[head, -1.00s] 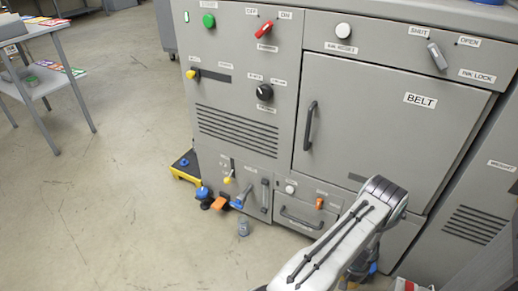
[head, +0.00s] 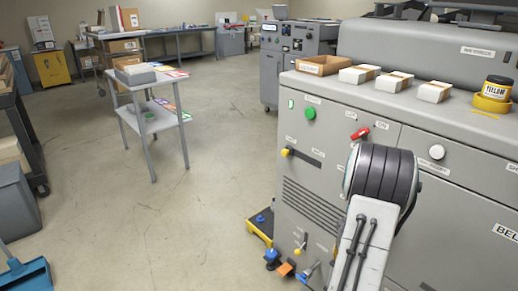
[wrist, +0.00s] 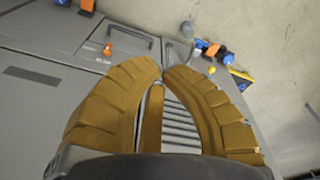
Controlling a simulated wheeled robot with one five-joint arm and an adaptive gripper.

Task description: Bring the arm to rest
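My arm (head: 375,200) rises at the lower right of the head view, in front of the grey laminator's front (head: 330,170). My gripper is not visible in the head view. In the wrist view my gripper (wrist: 162,74) shows yellow-brown curved fingers whose tips come together, with nothing seen between them. Behind the fingers are the machine's vent slats (wrist: 181,125) and grey panels. I cannot tell the distance from the fingers to the machine.
The laminator's top holds a cardboard tray (head: 324,65), white stacks (head: 360,74) and a yellow tub (head: 494,92). A small grey table (head: 152,82) stands left of it. A blue dustpan (head: 25,275) is at lower left. The floor between is clear.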

